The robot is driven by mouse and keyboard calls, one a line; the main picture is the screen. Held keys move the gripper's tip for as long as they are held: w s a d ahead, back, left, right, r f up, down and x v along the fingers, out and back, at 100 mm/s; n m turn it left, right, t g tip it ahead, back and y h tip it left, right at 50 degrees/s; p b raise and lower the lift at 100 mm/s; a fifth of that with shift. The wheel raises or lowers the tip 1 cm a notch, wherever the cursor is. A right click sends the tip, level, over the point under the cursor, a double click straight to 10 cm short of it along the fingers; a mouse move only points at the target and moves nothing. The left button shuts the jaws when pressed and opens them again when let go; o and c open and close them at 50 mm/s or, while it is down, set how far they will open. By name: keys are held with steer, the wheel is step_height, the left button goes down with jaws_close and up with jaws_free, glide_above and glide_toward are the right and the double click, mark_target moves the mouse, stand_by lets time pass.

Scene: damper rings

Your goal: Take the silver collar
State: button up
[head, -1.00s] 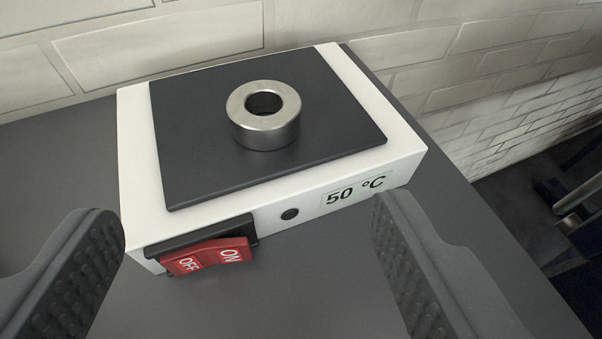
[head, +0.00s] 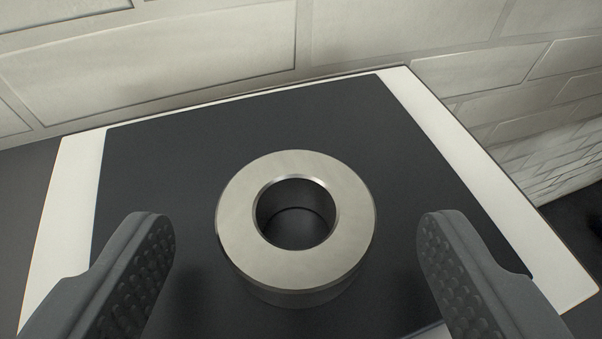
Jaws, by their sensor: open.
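The silver collar (head: 240,235) is a thick metal ring with a round hole through its middle. It lies flat on the dark plate (head: 190,140) of the white hot plate unit. My gripper (head: 296,228) is open, with one dark ribbed finger on the left of the collar and one on the right. A gap shows between each finger and the collar, and neither finger appears to touch it. The collar's lower front side is partly in shade.
The white casing (head: 450,125) frames the dark plate. A pale brick wall (head: 400,30) stands close behind the unit. The plate around the collar is bare. A grey surface shows at the far left edge.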

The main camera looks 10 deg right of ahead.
steer(key=shift+x, duration=1)
steer(key=c, duration=1.3)
steer(key=shift+r, duration=0.1)
steer(key=shift+c, duration=0.2)
